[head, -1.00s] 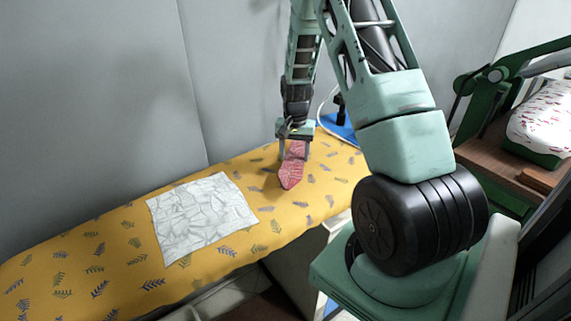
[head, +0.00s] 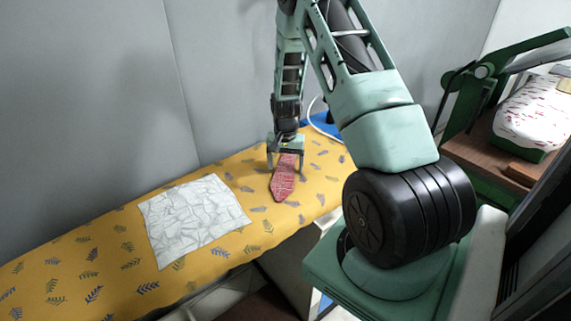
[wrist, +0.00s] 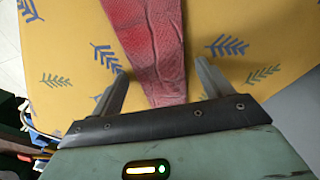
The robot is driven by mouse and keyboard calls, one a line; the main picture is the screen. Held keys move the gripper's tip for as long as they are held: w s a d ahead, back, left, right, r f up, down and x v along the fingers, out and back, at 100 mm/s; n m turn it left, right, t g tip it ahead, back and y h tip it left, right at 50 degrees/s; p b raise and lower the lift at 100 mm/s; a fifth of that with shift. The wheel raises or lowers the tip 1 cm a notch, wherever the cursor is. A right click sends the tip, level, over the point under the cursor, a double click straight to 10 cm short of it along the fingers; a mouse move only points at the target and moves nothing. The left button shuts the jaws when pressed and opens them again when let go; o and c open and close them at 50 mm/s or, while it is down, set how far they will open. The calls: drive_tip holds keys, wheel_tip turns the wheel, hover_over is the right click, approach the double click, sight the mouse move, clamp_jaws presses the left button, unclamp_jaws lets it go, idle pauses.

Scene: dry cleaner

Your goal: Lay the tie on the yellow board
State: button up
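The red patterned tie (head: 284,184) lies on the yellow board (head: 100,240), its pointed end towards the front edge. In the wrist view the tie (wrist: 150,45) runs lengthwise between my fingers over the yellow cloth. My gripper (head: 286,165) is above the tie's far part, pointing down. In the wrist view my gripper (wrist: 160,88) is open, with a finger on each side of the tie and gaps beside it. The tie's far end is hidden behind my gripper.
A crumpled white cloth (head: 195,215) lies on the board left of the tie. A blue item (head: 325,124) is at the board's far end. A green press (head: 490,110) with a red-marked white pad stands at the right. A grey wall (head: 90,100) borders the board's back.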

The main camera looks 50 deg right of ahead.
sight(286, 169)
drive_tip(key=shift+r, duration=0.1)
wheel_tip(286, 169, up, 12)
drive_tip(key=b, duration=0.3)
drive_tip(key=w+a+r+n, duration=0.25)
drive_tip(key=a+n, duration=0.25)
drive_tip(key=a, duration=1.1)
drive_tip(key=s+a+r+n+y, duration=0.1)
drive_tip(key=s+a+r+n, duration=0.15)
drive_tip(key=a, duration=0.55)
drive_tip(key=s+a+r+n, duration=0.1)
drive_tip(key=s+a+n, duration=0.1)
drive_tip(key=s+a, duration=0.35)
drive_tip(key=s+a+r+n, duration=0.1)
drive_tip(key=s+a+n, duration=0.9)
drive_tip(key=s+a, duration=0.4)
drive_tip(key=s, duration=0.3)
drive_tip(key=shift+s+a, duration=0.2)
drive_tip(key=shift+a, duration=0.05)
drive_tip(key=shift+d, duration=0.1)
